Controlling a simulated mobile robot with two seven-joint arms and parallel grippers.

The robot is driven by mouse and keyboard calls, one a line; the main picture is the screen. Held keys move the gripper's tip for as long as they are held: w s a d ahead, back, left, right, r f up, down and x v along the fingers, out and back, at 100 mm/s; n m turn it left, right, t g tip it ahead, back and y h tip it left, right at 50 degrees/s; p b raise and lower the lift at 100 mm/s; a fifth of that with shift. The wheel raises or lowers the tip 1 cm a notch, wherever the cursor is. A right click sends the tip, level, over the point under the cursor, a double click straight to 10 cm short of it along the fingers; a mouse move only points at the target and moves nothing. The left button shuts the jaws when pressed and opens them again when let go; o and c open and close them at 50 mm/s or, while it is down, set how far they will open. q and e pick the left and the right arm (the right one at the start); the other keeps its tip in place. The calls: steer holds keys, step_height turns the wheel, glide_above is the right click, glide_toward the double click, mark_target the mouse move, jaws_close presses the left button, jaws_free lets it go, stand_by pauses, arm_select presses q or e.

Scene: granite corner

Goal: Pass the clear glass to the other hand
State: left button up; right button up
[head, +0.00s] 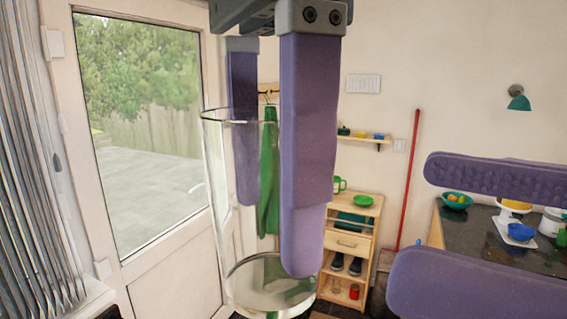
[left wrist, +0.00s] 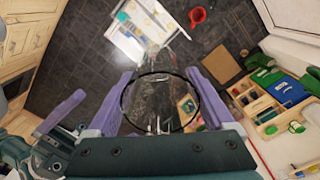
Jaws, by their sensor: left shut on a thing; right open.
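The clear glass (head: 246,285) hangs upright in the air in the head view, its rim at the top and round base below. My left gripper (head: 272,235) comes down from above, its two purple fingers shut on the glass. The near finger hides part of the glass's right side. In the left wrist view the glass's round rim (left wrist: 124,103) shows as a dark ring between the fingers. My right gripper (head: 414,222) is open at the right of the head view, one finger above the other, its tips pointing left towards the glass. It is apart from the glass and empty.
A dark counter (head: 475,235) with bowls stands behind my right gripper. A wooden shelf unit (head: 347,243) and a red pole (head: 407,180) stand by the back wall. A glazed door (head: 140,130) is at left. The air between the glass and my right gripper is clear.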

mark_target(253, 169)
steer(key=x, duration=1)
steer(key=shift+w+a, duration=0.1)
steer(key=shift+a, duration=0.2)
arm_select(q)
steer(key=shift+w, duration=0.1)
arm_select(e)
steer(key=shift+a+r, duration=0.1)
steer(key=c, duration=1.3)
arm_select(q)
steer(key=o, duration=1.3)
arm_select(e)
steer(key=shift+c, duration=0.2)
arm_select(q)
steer(key=shift+r, duration=0.1)
